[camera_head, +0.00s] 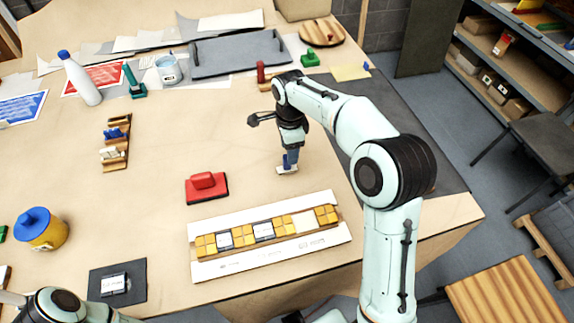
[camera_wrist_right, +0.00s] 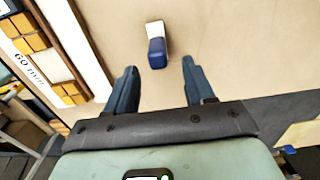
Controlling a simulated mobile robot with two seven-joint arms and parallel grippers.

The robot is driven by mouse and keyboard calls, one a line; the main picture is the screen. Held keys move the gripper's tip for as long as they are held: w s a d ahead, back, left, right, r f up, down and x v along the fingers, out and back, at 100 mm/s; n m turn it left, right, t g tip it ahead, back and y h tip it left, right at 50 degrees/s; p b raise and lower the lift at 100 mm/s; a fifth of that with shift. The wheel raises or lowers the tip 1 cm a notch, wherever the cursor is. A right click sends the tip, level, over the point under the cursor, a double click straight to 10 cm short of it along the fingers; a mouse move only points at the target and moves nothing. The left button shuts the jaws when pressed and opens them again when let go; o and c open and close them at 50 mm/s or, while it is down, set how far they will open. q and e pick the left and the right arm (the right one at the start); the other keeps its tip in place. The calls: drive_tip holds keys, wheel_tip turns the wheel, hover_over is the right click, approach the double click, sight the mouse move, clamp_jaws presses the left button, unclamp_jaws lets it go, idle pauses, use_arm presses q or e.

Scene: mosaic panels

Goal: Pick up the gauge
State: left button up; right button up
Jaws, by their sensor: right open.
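The gauge (camera_head: 285,170) looks like a small piece with a white plate and a blue block. It lies on the tabletop behind the mosaic panel. In the right wrist view the gauge (camera_wrist_right: 156,46) is just beyond the fingertips, roughly centred between them. My right gripper (camera_head: 289,154) is over the gauge in the head view, pointing down, and partly hides it. In the wrist view the right gripper (camera_wrist_right: 159,66) has its fingers spread with nothing between them. Part of my left arm shows at the lower left of the head view, but its gripper does not.
The mosaic panel (camera_head: 240,267) with yellow tiles lies at the front edge. A red-handled block (camera_head: 206,187) sits left of the gauge. A grey tray (camera_head: 240,54), a mug (camera_head: 168,69) and a white bottle (camera_head: 80,78) stand at the back.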

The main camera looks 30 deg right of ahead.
drive_tip(key=f, duration=0.5)
drive_tip(key=shift+a+f, duration=0.4)
use_arm(q)
drive_tip(key=shift+s+f, duration=0.1)
drive_tip(key=shift+f, duration=0.15)
use_arm(e)
clamp_jaws()
